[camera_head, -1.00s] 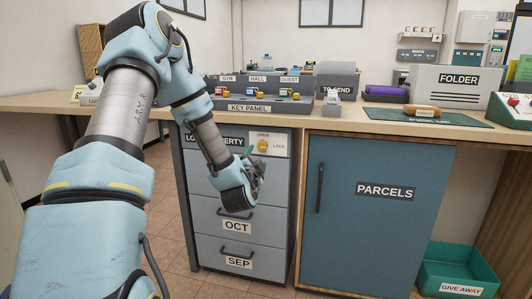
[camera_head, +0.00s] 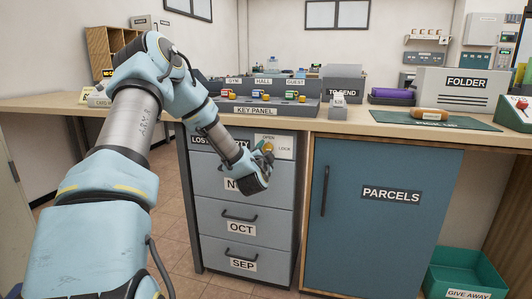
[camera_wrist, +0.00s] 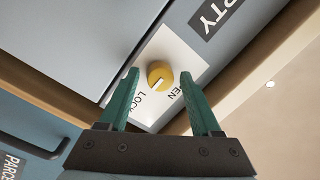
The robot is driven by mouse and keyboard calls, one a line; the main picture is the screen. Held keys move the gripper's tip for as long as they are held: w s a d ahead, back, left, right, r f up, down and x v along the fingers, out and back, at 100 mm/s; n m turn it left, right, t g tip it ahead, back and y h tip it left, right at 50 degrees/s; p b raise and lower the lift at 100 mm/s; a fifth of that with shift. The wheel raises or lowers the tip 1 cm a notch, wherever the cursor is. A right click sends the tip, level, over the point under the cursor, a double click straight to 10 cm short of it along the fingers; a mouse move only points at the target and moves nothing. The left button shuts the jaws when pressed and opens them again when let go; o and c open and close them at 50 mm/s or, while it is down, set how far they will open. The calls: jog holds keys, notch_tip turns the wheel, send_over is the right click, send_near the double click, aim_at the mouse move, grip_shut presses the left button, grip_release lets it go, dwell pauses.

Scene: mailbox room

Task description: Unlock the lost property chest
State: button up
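The lost property chest (camera_head: 196,190) is a grey-blue drawer unit under the counter, its top label partly hidden by my arm. At its upper right is a pale plate (camera_head: 287,151) marked OPEN and LOCK, with a round yellow knob (camera_head: 267,146). In the wrist view, the knob (camera_wrist: 159,73) has a pale mark that appears to face the word LOCK. My gripper (camera_head: 264,156) is in front of the plate. In the wrist view, its green fingers (camera_wrist: 160,75) are open, one on each side of the knob in the picture; I see no contact.
The counter edge (camera_head: 240,122) runs just above the knob plate. Drawers labelled OCT (camera_head: 241,228) and SEP (camera_head: 243,264) have protruding handles. The blue PARCELS door (camera_head: 385,230) stands to the right. A key panel (camera_head: 262,110) sits on the counter above.

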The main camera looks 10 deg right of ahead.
grip_shut()
dwell(0.3)
dwell(0.3)
jog(key=shift+n+b, duration=0.5)
jog(key=shift+n, duration=0.7)
jog(key=n+b, duration=0.1)
jog(key=n, duration=0.4)
jog(key=shift+n+g, duration=0.4)
jog(key=n+b, duration=0.1)
jog(key=n, duration=0.3)
jog(key=shift+r+g+h, duration=0.1)
jog(key=shift+g+h, duration=0.2)
jog(key=shift+g, duration=0.1)
jog(key=shift+n+b, duration=0.3)
jog(key=shift+n, duration=1.9)
jog(key=shift+h, duration=0.4)
